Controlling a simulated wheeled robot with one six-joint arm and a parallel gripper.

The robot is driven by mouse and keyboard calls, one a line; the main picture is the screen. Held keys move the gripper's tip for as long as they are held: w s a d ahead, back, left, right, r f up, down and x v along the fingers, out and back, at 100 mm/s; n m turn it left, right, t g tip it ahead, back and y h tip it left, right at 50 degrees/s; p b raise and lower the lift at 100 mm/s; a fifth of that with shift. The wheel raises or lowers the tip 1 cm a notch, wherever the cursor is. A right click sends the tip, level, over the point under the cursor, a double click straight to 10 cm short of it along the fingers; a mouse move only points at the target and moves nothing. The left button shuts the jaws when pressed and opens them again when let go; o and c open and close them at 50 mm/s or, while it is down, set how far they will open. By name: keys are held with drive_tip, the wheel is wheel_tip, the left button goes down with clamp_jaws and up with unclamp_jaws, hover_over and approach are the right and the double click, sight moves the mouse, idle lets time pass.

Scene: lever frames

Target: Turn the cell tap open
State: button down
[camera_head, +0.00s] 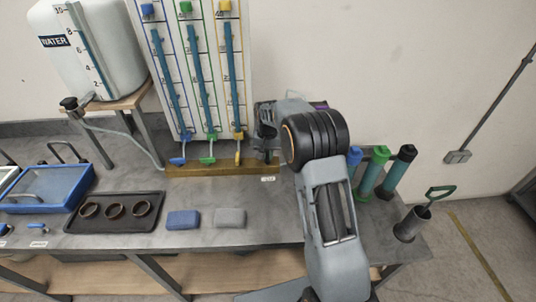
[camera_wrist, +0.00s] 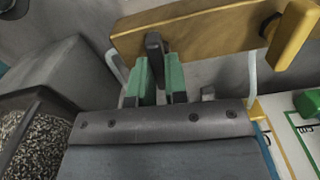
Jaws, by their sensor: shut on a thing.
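The cell tap appears to be the dark grey lever (camera_wrist: 154,46) standing against the brass-coloured bar in the wrist view. My gripper (camera_wrist: 160,80) has green finger pads on both sides of this lever and is shut on it. In the head view my gripper (camera_head: 266,128) is above the right end of the brass-coloured bar (camera_head: 215,170), to the right of the tube panel. My wrist and gripper hide most of the tap there, so its turn angle cannot be read.
Blue, green and yellow taps (camera_head: 238,158) sit under the tube panel (camera_head: 208,60), left of my gripper. Teal cylinders (camera_head: 369,172) stand close right of my arm. Sponges (camera_head: 230,217) and a black tray (camera_head: 112,226) lie on the grey bench, with bare bench between.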

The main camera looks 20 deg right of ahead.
sight(267, 154)
drive_tip(key=shift+n, duration=0.6)
drive_tip(key=c, duration=1.1)
unclamp_jaws()
drive_tip(key=shift+c, duration=0.2)
wheel_tip(267, 154, up, 14)
drive_tip(key=shift+b, duration=0.45)
